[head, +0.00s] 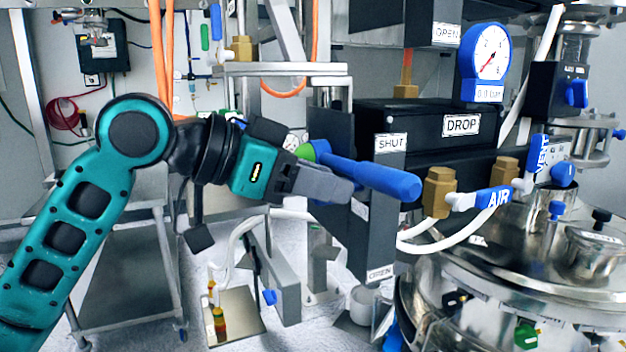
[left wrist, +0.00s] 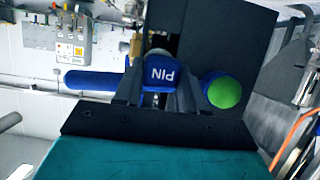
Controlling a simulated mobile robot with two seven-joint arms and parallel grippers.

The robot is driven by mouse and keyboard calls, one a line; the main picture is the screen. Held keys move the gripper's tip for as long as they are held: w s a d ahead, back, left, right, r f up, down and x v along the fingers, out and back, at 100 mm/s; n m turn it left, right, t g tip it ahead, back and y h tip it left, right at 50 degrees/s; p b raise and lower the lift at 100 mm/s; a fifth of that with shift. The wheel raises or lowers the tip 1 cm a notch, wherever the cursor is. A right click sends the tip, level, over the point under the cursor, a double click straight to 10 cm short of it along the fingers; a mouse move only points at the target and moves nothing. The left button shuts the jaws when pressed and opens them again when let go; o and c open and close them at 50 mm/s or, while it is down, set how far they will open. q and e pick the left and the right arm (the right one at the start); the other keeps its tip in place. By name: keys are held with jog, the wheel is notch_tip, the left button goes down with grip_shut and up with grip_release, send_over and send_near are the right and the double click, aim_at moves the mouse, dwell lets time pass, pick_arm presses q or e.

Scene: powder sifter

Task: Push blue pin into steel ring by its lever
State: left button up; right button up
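The blue pin's lever (head: 385,180) is a thick blue bar running right from my left gripper (head: 335,185) in the head view. A green end (head: 308,151) shows at its left. In the left wrist view, the hub marked PIN (left wrist: 161,73) sits between the two fingers of my left gripper (left wrist: 158,92), which close in on both its sides. The blue bar (left wrist: 92,80) extends left there, and the round green end (left wrist: 224,91) is at right. A small silver part shows behind the hub; I cannot tell whether it is the steel ring. My right gripper is out of view.
A dark upright panel marked SHUT (head: 390,143) and OPEN stands behind the lever. A black box marked DROP (head: 461,125), a gauge (head: 486,60), brass fittings with an AIR lever (head: 497,200), and a steel vessel (head: 500,300) crowd the right. A steel cart (head: 130,270) stands at left.

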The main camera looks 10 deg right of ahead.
pick_arm(q)
jog(key=o, duration=0.5)
jog(key=shift+o, duration=0.2)
jog(key=shift+a+r, duration=0.1)
jog(key=v, duration=1.2)
jog(key=shift+a+b, duration=0.3)
jog(key=shift+b, duration=0.15)
jog(key=shift+s+r, duration=0.15)
